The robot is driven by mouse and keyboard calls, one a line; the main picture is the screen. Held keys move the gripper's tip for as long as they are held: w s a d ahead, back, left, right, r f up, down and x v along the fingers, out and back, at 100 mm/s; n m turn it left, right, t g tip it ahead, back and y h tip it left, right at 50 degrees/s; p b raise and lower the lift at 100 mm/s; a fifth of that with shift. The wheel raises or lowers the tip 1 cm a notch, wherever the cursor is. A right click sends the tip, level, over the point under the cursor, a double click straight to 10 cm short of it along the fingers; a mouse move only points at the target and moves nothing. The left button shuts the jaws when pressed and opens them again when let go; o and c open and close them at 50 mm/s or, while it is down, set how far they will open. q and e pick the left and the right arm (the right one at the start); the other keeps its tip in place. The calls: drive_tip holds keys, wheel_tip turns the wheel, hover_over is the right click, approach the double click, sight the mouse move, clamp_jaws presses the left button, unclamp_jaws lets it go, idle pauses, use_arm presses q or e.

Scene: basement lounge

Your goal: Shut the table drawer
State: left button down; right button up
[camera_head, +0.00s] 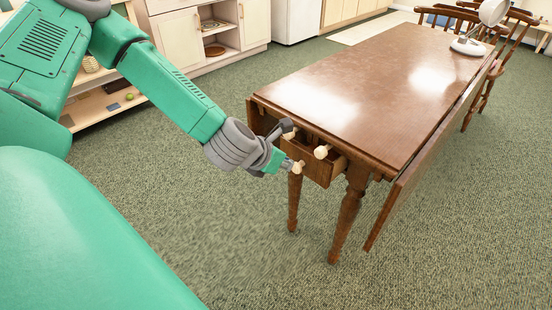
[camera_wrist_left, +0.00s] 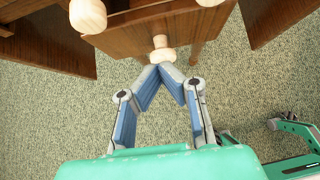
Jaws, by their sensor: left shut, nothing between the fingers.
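The wooden table (camera_head: 390,70) has a drawer (camera_head: 318,172) at its near end, which sticks out partly open. Its front carries a pale round knob (camera_head: 298,167), which also shows in the left wrist view (camera_wrist_left: 161,50). My left gripper (camera_head: 284,162) is at the drawer front, beside this knob. In the left wrist view its fingertips (camera_wrist_left: 160,70) meet just below the knob, with nothing between them. Whether they touch the knob or the drawer front, I cannot tell. My right gripper is not seen in the head view.
A drop leaf (camera_head: 420,180) hangs along the table's right side. A white lamp (camera_head: 468,46) stands at the far end by wooden chairs (camera_head: 510,40). Green carpet (camera_head: 220,235) is clear in front.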

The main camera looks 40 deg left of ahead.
sight(307, 149)
use_arm(q)
drive_tip(key=w, duration=0.3)
drive_tip(key=shift+w+d+f, duration=0.1)
drive_tip(key=shift+w+f, duration=0.15)
drive_tip(key=shift+w, duration=0.1)
drive_tip(key=shift+w+d, duration=0.15)
drive_tip(key=shift+w, duration=0.25)
drive_tip(key=shift+w, duration=0.1)
drive_tip(key=w, duration=0.4)
drive_tip(key=shift+d+b, duration=0.1)
drive_tip(key=shift+b, duration=0.25)
